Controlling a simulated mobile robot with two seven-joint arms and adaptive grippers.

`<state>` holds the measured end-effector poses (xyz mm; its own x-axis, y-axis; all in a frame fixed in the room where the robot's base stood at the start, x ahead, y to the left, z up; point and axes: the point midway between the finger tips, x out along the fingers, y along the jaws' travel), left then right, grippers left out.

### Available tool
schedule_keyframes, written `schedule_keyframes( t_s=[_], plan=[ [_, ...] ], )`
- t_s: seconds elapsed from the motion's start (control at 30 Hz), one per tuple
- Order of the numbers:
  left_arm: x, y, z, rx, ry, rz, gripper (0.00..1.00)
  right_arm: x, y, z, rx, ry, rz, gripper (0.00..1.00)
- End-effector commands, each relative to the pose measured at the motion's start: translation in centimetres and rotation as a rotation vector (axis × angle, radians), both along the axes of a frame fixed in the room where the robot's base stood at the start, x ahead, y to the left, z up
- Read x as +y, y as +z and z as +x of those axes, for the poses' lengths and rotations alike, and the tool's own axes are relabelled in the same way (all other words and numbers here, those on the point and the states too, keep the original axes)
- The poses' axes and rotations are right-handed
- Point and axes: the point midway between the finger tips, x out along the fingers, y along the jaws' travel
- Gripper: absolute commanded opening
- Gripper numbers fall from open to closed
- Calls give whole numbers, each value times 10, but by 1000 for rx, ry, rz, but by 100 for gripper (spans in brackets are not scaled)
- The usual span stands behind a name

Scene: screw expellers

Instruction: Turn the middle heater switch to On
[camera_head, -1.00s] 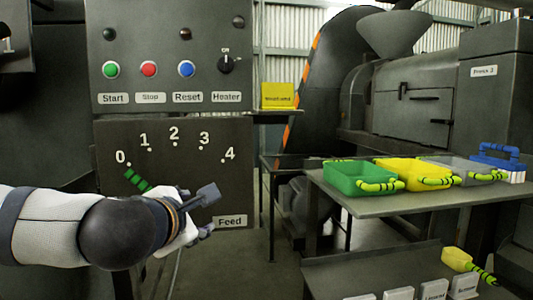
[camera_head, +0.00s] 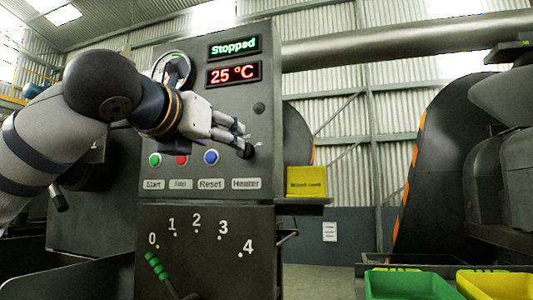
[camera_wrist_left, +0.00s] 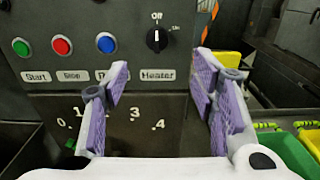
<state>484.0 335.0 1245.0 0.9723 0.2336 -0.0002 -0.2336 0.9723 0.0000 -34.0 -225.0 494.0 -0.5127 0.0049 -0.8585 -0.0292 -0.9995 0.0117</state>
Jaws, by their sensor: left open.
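The heater switch (camera_wrist_left: 157,40) is a round black knob above the "Heater" label (camera_wrist_left: 158,75) on the grey control panel (camera_wrist_left: 60,20). In the left wrist view its white mark points up at "Off"; "On" is printed to its upper right. My left gripper (camera_wrist_left: 162,78) is open and empty, its fingers spread below and to both sides of the knob in that view. In the head view my left gripper (camera_head: 240,138) is in front of the panel at the knob and mostly hides it. I cannot tell whether it touches. My right gripper is not in view.
Green, red and blue buttons (camera_head: 210,157) sit left of the knob. A lever with a green handle (camera_head: 156,266) stands near 0 below. Displays above read "Stopped" and "25 °C" (camera_head: 234,74). A yellow box (camera_head: 306,182) and green tray (camera_head: 405,285) are to the right.

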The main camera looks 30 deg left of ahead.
Motion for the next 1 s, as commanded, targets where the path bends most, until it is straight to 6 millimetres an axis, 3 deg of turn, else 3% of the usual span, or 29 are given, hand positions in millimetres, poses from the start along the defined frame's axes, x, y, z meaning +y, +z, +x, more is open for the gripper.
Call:
schedule_keyframes(
  t_s=[0.5, 0.87, 1.0],
  plan=[
    [25, 1, 104, 2, 1, 1, 53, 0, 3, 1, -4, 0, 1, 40],
    [28, 0, 116, 1, -1, 1, 53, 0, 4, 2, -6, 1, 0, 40],
    [28, 0, 116, 1, -1, 1, 25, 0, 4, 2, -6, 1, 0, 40]
  ],
)
